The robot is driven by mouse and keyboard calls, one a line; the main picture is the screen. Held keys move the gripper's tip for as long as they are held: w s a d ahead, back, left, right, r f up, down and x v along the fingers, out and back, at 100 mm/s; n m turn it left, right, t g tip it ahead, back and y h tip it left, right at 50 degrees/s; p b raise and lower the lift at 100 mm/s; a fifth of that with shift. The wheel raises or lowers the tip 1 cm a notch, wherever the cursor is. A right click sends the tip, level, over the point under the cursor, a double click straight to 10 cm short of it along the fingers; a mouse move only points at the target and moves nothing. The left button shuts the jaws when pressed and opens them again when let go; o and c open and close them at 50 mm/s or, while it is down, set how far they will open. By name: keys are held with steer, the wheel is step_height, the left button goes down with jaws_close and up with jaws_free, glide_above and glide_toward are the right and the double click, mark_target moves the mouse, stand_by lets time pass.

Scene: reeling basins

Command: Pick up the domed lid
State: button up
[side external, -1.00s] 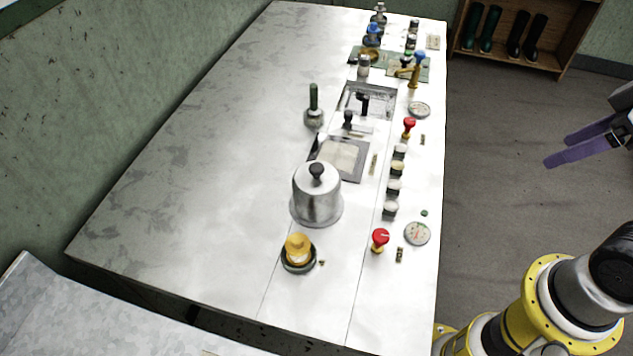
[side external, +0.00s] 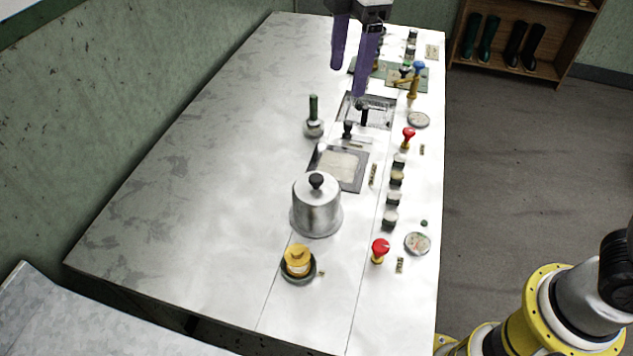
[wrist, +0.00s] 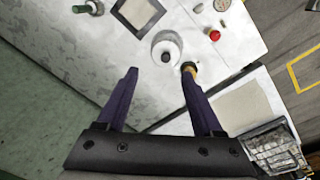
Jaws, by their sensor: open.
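The domed lid (side external: 317,208) is a silver metal dome with a black knob on top. It sits upright on the white worktop, and it also shows in the wrist view (wrist: 155,44), ahead of the fingertips. My gripper (side external: 349,80) has two purple fingers, open and empty. In the side view it hangs above the far part of the worktop, well apart from the lid. In the wrist view my gripper (wrist: 158,71) has its fingers spread, with the lid just beyond the gap.
A yellow-topped piece (side external: 298,261) stands close in front of the lid. A red knob (side external: 380,250) and several small knobs line the right side. A green-handled tool (side external: 314,118) stands behind the lid. The left part of the worktop (side external: 215,190) is clear.

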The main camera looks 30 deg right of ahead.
steer(key=n, duration=0.1)
glide_above(316, 177)
step_height(316, 177, down, 5)
steer(key=shift+g, duration=0.4)
steer(key=f, duration=0.9)
steer(key=shift+s, duration=0.2)
steer(key=shift+w+f, duration=0.15)
steer(key=shift+f, duration=2.35)
jaws_close()
steer(key=shift+r, duration=0.1)
